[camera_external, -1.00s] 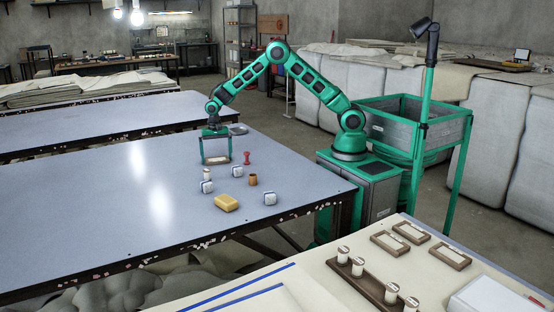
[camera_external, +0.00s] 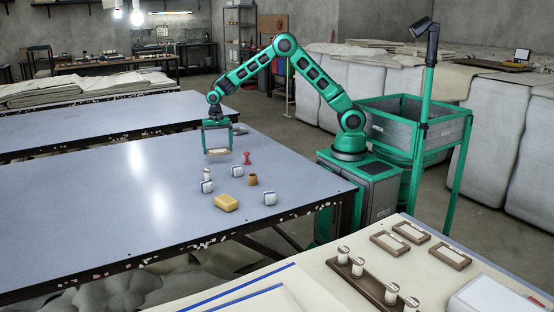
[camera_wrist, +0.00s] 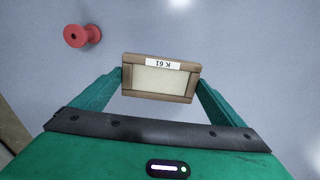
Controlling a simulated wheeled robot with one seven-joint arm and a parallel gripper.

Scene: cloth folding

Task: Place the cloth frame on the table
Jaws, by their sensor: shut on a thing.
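The cloth frame (camera_wrist: 158,80) is a small brown rectangle with a pale cloth centre and a white label reading K 61. It sits between the two fingers of my gripper (camera_wrist: 160,84) in the wrist view, and the gripper is shut on its short ends. In the external view my gripper (camera_external: 218,149) hangs over the far right part of the blue-grey table (camera_external: 110,200). The frame (camera_external: 218,151) shows low between the fingers, apparently above the surface.
A red spool (camera_external: 247,158) stands right of the gripper; it also shows in the wrist view (camera_wrist: 82,36). A yellow block (camera_external: 227,202), a brown cup (camera_external: 253,179) and several white items (camera_external: 270,198) stand nearer. A dark dish lies behind the gripper. The table's left is clear.

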